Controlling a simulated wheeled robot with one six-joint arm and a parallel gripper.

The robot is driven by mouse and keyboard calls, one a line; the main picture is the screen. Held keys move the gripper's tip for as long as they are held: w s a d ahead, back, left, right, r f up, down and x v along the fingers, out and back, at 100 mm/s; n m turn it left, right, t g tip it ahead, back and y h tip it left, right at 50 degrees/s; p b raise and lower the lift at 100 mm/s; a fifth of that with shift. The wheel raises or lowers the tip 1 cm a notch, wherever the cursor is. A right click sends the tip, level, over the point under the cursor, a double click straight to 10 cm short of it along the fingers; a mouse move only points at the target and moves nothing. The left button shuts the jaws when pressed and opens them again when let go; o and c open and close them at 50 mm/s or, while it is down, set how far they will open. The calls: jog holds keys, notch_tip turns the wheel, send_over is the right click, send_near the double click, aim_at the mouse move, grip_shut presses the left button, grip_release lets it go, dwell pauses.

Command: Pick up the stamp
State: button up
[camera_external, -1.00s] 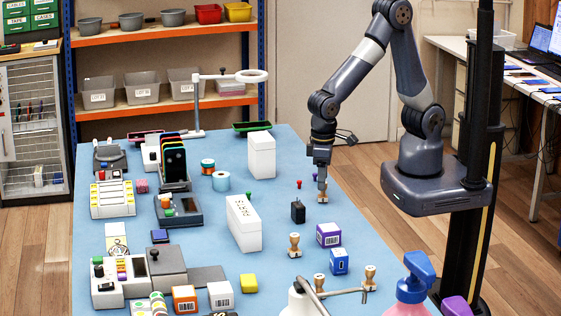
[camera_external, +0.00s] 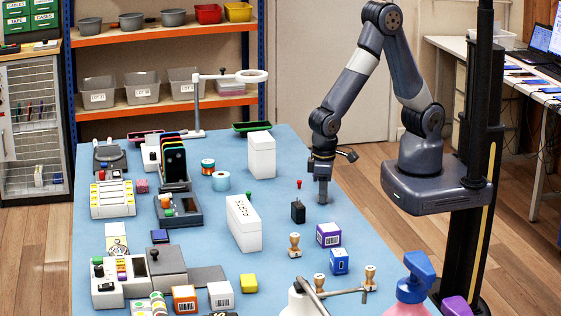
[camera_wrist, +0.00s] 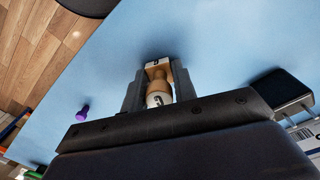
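A wooden stamp with a pale rounded top and a dark mark on it (camera_wrist: 158,99) sits between the two fingers of my gripper (camera_wrist: 160,88) in the wrist view. Its block-like end shows just beyond the handle. The fingers flank the stamp closely on both sides; whether they press on it I cannot tell. In the external view my gripper (camera_external: 323,196) points straight down at the right edge of the blue table, and its fingers hide the stamp. Other wooden stamps stand nearer the camera, one alone (camera_external: 294,246) and one at a small rack (camera_external: 370,275).
A small red pin (camera_external: 299,184) and a purple pin (camera_wrist: 83,111) are close by. The blue table (camera_external: 285,160) is bare behind my gripper.

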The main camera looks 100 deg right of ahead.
jog(key=c, duration=0.5)
jog(key=shift+o, duration=0.2)
jog(key=shift+r, duration=0.1)
